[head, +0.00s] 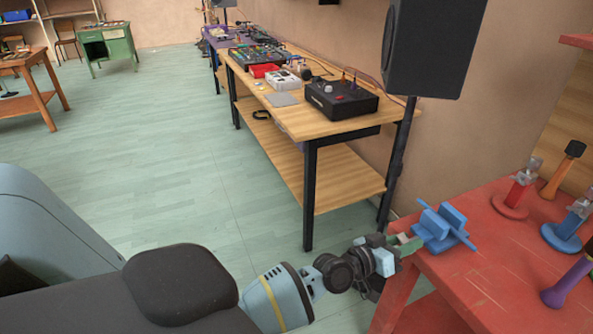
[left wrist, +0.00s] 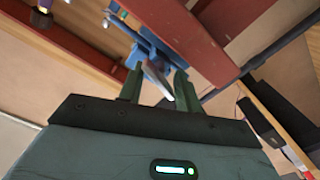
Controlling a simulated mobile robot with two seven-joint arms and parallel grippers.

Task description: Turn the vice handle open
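The blue vice (head: 441,227) sits at the left edge of the red table; it also shows in the left wrist view (left wrist: 150,42). Its handle (left wrist: 157,80) is a light grey bar that lies tilted in the gap between my left fingers. My left gripper (head: 404,243) is at the table's edge, just left of the vice. In the left wrist view its two green fingers (left wrist: 157,88) stand apart, with space around the handle. Whether a finger touches the handle is hard to tell. My right gripper is not in view.
The red table (head: 505,265) holds several coloured stands, among them a red one (head: 511,205) and a purple one (head: 567,282). A wooden bench (head: 340,187) with electronics and a black speaker (head: 433,45) stand behind. The green floor (head: 180,185) at left is clear.

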